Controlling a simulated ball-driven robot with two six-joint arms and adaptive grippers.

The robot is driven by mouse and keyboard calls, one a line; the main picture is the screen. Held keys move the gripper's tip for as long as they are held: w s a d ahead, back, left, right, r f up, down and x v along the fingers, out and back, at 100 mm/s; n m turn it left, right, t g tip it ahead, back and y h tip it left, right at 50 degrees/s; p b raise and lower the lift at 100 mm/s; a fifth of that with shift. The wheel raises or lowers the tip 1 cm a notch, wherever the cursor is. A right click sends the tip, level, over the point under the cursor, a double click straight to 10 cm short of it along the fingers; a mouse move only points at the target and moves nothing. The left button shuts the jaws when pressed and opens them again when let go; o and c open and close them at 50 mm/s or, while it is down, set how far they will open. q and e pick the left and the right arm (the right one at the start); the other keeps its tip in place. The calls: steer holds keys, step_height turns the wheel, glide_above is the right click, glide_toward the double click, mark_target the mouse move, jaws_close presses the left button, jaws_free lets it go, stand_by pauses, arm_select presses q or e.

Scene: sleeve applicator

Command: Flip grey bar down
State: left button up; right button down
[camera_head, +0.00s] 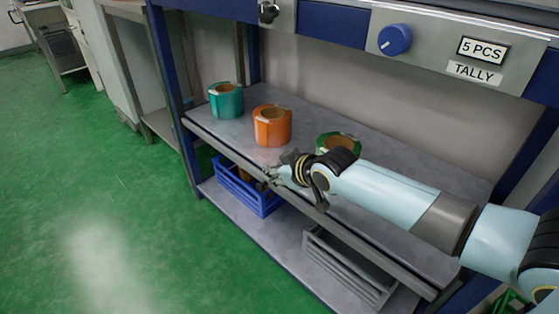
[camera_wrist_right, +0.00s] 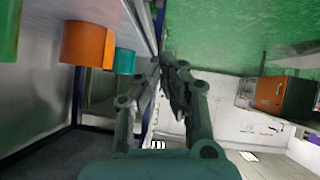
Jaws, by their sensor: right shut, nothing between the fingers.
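A long grey bar (camera_head: 225,146) runs along the front edge of the grey shelf (camera_head: 395,215) in the head view. My right gripper (camera_head: 271,176) is at this front edge, left of the middle of the shelf, with its fingers pointing left. In the right wrist view the fingers of my right gripper (camera_wrist_right: 163,66) come together at the tips, close to the shelf edge, with nothing between them. I cannot tell whether they touch the bar. My right forearm hides part of the shelf and its edge. My left gripper is not in view.
A teal roll (camera_head: 226,101), an orange roll (camera_head: 272,127) and a green roll (camera_head: 338,145) stand on the shelf behind the bar. A blue crate (camera_head: 247,193) and a grey crate (camera_head: 345,268) are below. The green floor (camera_head: 90,190) in front is clear.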

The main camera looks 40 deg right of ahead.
steer(key=shift+v, duration=1)
steer(key=shift+s+f, duration=0.1)
steer(key=s+a+f+m+g+p, duration=0.1)
steer(key=s+f+g, duration=0.2)
steer(key=s+f, duration=0.8)
steer(key=s+a+f+g+p, duration=0.1)
steer(key=s+f+g+p, duration=0.15)
steer(key=s+f, duration=0.8)
steer(key=s+a+f+g, duration=0.1)
steer(key=s+f+g, duration=0.1)
steer(key=s, duration=1.1)
steer(key=s+a+f+g, duration=0.2)
steer(key=s+f, duration=0.3)
steer(key=s, duration=0.9)
steer(key=shift+s+a+g, duration=0.2)
steer(key=shift+g, duration=0.25)
